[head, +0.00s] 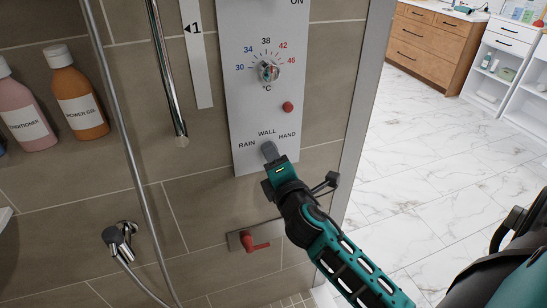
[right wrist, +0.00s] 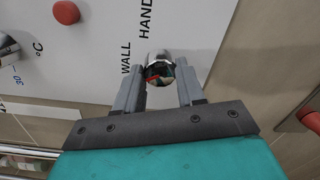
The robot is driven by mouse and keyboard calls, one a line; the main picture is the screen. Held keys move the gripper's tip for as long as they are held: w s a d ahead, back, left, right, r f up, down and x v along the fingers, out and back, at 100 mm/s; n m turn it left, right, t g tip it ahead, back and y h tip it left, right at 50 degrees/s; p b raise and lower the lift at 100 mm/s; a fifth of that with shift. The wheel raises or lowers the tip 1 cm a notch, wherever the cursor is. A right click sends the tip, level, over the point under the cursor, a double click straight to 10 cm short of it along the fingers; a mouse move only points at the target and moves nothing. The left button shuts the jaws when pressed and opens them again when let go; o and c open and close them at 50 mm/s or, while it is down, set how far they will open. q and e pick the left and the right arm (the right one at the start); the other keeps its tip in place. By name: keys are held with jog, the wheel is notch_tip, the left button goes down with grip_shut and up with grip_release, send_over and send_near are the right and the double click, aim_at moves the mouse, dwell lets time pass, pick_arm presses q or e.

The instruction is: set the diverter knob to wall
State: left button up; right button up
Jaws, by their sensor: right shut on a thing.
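The diverter knob (right wrist: 157,66) is a small chrome knob low on the white shower panel (head: 262,115). The labels RAIN, WALL and HAND are printed around it. My right gripper (head: 270,154) reaches up to it from below right and mostly hides it in the head view. In the right wrist view my right gripper (right wrist: 163,85) has a finger on each side of the knob and is shut on it. The WALL label lies by the left finger, HAND above. Where the knob's pointer aims cannot be told. My left gripper is not in view.
Above the knob are a red button (head: 288,107) and a temperature dial (head: 267,71). A red lever (head: 254,242) on a plate is below. A hose (head: 118,130) and bottles (head: 75,95) are at left. Open marble floor (head: 430,150) lies right.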

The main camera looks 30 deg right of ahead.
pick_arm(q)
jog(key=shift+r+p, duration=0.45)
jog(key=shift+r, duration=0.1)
pick_arm(e)
jog(key=m, duration=0.5)
jog(key=shift+m, duration=0.3)
jog(key=o, duration=1)
jog(key=shift+o, duration=0.2)
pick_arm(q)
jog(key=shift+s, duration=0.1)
pick_arm(e)
jog(key=shift+s, duration=0.1)
